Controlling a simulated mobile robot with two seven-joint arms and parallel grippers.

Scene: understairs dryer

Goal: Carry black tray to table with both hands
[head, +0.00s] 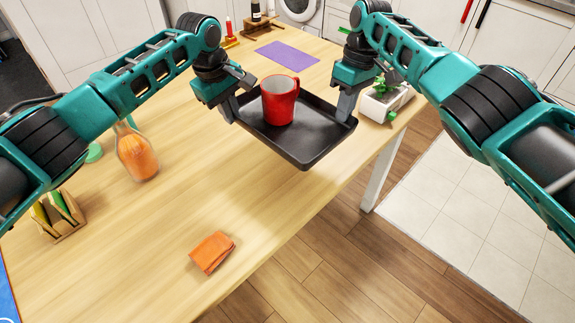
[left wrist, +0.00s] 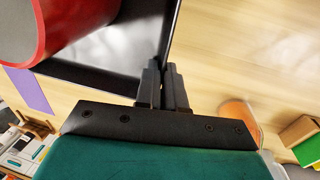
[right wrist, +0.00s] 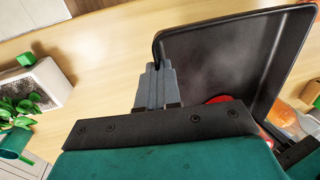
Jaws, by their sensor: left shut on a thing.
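The black tray (head: 305,148) is held between my two grippers over the table's right edge, and its near corner reaches past that edge. A red mug (head: 279,101) stands upright on the tray toward its far left part. My left gripper (head: 233,110) is shut on the tray's left rim, also seen in the left wrist view (left wrist: 165,75). My right gripper (head: 345,108) is at the tray's right rim, with its fingers closed around the rim in the right wrist view (right wrist: 155,75). The gap between tray and table is hard to judge.
The wooden table (head: 170,215) holds an orange cloth (head: 212,252), a glass bottle with orange contents (head: 137,155), a wooden holder (head: 60,215), a purple mat (head: 287,55) and a white planter (head: 385,102). The table's middle left is mostly clear. Floor lies to the right.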

